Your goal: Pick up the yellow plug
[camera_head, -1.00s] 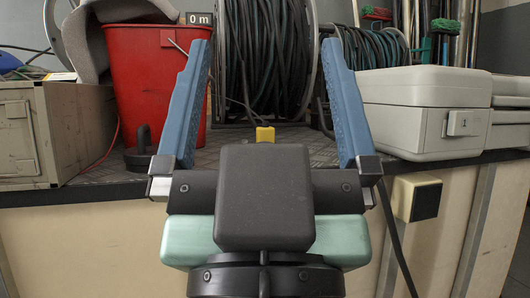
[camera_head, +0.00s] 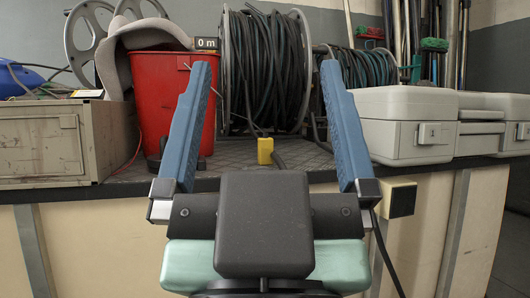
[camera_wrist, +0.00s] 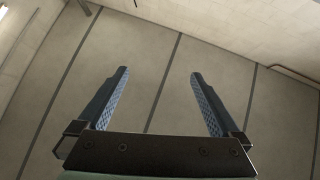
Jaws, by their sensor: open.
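The small yellow plug (camera_head: 265,150) stands on the dark workbench top (camera_head: 310,155), with a dark cable beside it, in front of a large cable reel. In the head view it shows between the two blue fingers of my gripper (camera_head: 266,68), which are spread wide with nothing between them. My gripper is nearer the camera than the plug and does not touch it. In the wrist view my gripper (camera_wrist: 160,72) is also open and empty, and only panels and walls show beyond it; the plug is not in that view.
A red bucket (camera_head: 158,95) stands left of the plug, beside a beige metal box (camera_head: 45,145). Cable reels (camera_head: 265,70) stand behind it. Grey cases (camera_head: 405,105) are on the right. The bench front edge (camera_head: 110,190) lies under my gripper in the picture.

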